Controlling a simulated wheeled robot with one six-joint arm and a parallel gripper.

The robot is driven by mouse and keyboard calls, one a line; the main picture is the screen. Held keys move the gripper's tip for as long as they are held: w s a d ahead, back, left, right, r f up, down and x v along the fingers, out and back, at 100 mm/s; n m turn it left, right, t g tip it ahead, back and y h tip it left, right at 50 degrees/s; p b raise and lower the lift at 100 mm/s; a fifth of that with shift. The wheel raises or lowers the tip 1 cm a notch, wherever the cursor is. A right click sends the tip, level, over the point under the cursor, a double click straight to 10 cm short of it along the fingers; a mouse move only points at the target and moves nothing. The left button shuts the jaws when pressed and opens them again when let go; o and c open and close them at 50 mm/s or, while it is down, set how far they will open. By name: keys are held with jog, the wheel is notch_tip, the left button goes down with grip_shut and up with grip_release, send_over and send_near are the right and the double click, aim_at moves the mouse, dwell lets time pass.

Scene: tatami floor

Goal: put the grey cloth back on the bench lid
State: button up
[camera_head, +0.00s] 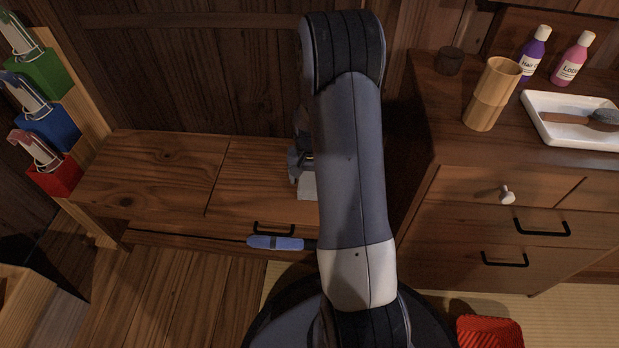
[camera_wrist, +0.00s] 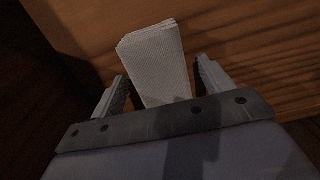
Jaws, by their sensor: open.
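The grey cloth (camera_wrist: 155,62) is a pale, folded, layered strip in the wrist view. It lies between the two fingers of my gripper (camera_wrist: 162,72), which are apart, with a narrow dark gap on each side. In the head view a small pale part of the cloth (camera_head: 307,187) shows beside my arm, over the right part of the bench. My gripper (camera_head: 300,165) is partly hidden behind my arm there. The bench lid (camera_head: 245,185) is brown wood with a black handle below its front edge. I cannot tell whether the cloth touches the lid.
A blue object (camera_head: 275,243) shows at the bench front. Green, blue and red bins (camera_head: 55,178) stand at the left. The drawer cabinet (camera_head: 480,240) at the right bears a wooden cup (camera_head: 492,95), bottles and a white tray (camera_head: 560,131). The bench's left part (camera_head: 150,170) is clear.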

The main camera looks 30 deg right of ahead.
aim_at(309, 178)
notch_tip(309, 178, up, 12)
jog(key=p, duration=0.4)
jog(key=shift+f+p, duration=0.2)
jog(key=shift+p, duration=0.1)
jog(key=shift+f, duration=0.15)
notch_tip(309, 178, down, 12)
jog(key=b, duration=0.5)
jog(key=shift+r+p, duration=0.9)
jog(key=shift+r, duration=1.45)
